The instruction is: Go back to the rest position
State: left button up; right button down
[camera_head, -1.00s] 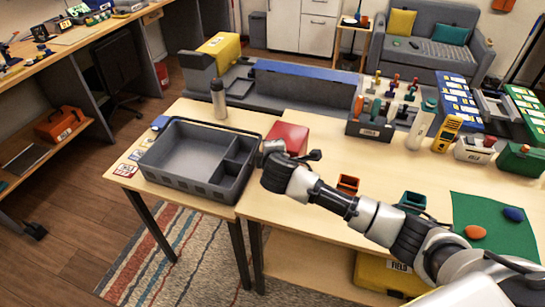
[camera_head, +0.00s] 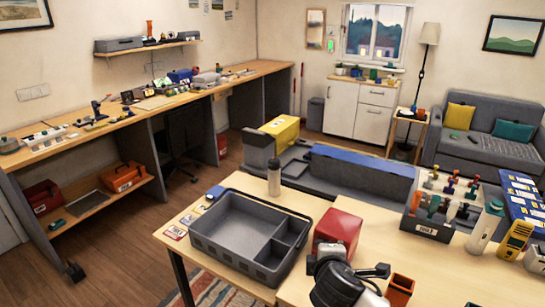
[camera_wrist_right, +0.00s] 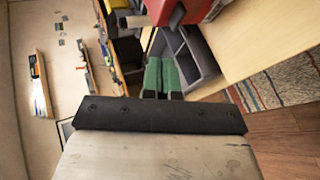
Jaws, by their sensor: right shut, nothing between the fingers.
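My right arm's wrist (camera_head: 335,285) rises from the bottom edge in the head view, just in front of a red box (camera_head: 338,230) on the table. Its fingertips cannot be made out there. In the right wrist view the green fingers of my right gripper (camera_wrist_right: 161,66) are together, with nothing between them. The red box (camera_wrist_right: 180,10) shows beyond them at the top, with the grey tray (camera_wrist_right: 203,58) beside it. I cannot tell whether the gripper touches the box. My left gripper is in neither view.
The compartmented grey tray (camera_head: 225,243) lies left of the red box, with a bottle (camera_head: 274,178) behind it. An orange bin (camera_head: 400,288) stands close right of my wrist. A tool rack (camera_head: 430,225) and yellow meter (camera_head: 515,240) stand farther right. Open floor lies left.

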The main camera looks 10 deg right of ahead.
jog(key=s+d+f+m+g+y, duration=0.1)
jog(key=s+f+m+g, duration=0.3)
jog(key=s, duration=0.6)
jog(key=s+d+f+m+g+y, duration=0.1)
jog(key=s+f+m+g, duration=0.1)
jog(key=s+f+m, duration=0.5)
jog(key=s+d+f+m+g+y, duration=0.1)
jog(key=s+f+m+g, duration=0.15)
jog(key=s, duration=0.95)
notch_tip(320, 180, down, 27)
jog(key=s+g, duration=0.2)
jog(key=s+d+f, duration=0.2)
jog(key=s+f, duration=1.2)
jog(key=s, duration=0.1)
jog(key=shift+d+f+g+b, duration=0.25)
jog(key=shift+f+g+b, duration=0.1)
jog(key=shift+b, duration=0.1)
